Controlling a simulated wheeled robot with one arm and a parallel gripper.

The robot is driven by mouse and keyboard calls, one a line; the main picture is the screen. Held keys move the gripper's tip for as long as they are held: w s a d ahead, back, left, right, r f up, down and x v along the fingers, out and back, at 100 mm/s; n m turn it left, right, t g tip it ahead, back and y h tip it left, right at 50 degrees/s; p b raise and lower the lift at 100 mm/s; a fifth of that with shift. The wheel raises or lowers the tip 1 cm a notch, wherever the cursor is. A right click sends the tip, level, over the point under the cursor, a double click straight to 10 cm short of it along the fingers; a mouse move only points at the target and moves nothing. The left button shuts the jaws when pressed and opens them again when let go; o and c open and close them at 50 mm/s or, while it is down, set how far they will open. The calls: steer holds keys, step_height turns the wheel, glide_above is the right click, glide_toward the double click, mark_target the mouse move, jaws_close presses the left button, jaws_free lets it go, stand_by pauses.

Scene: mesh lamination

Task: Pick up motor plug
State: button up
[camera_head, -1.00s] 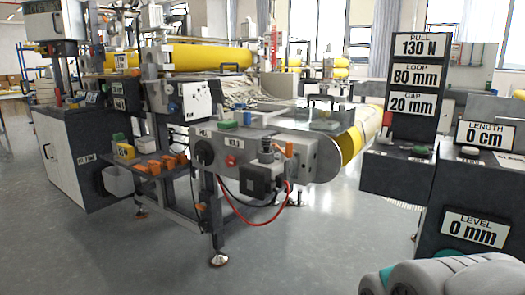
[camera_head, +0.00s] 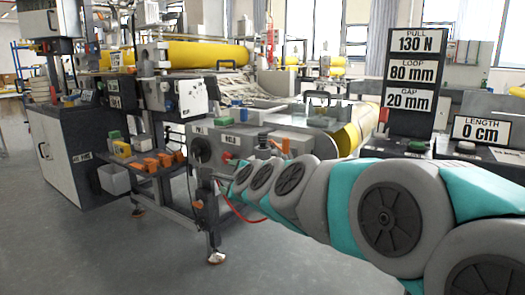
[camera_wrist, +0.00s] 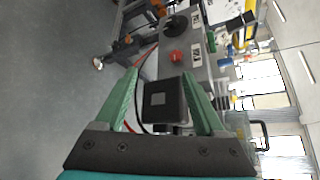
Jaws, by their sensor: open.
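My gripper (camera_wrist: 160,76) is open in the wrist view, with one green finger on each side of the picture. A square black motor box (camera_wrist: 165,101) shows between the fingers. I cannot tell its distance from them, and no contact is clear. A red cable (camera_wrist: 146,57) runs near the left finger. No part is clearly recognisable as the motor plug. In the head view my arm reaches in from the right and hides the motor box and most of the gripper.
The grey machine panel has a red knob (camera_wrist: 177,57) and a black dial (camera_wrist: 176,26). In the head view, a shelf with orange blocks (camera_head: 152,164) and a machine leg (camera_head: 215,240) stand left of my arm. Open floor (camera_head: 110,250) lies in front.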

mark_target(261, 140)
steer(key=w+d+r+m+t+h, duration=0.1)
steer(key=w+d+m+h, duration=0.1)
steer(key=m, duration=0.4)
steer(key=w+d+r+m+t+h, duration=0.1)
steer(key=w+d+r+m+h, duration=0.1)
steer(key=w+m+h, duration=0.2)
steer(key=w+d+r+m+t+h, duration=0.2)
steer(key=w+m, duration=0.2)
steer(key=m, duration=0.4)
steer(key=shift+d+r+h, duration=0.2)
steer(key=shift+d+h, duration=0.15)
steer(key=shift+h, duration=0.05)
steer(key=shift+w+d+m+h, duration=0.2)
steer(key=shift+d+m+h, duration=0.3)
steer(key=shift+m, duration=0.3)
steer(key=shift+p+x, duration=0.65)
steer(key=shift+x, duration=3.05)
steer(key=shift+f, duration=0.1)
steer(key=shift+c, duration=0.3)
jaws_close()
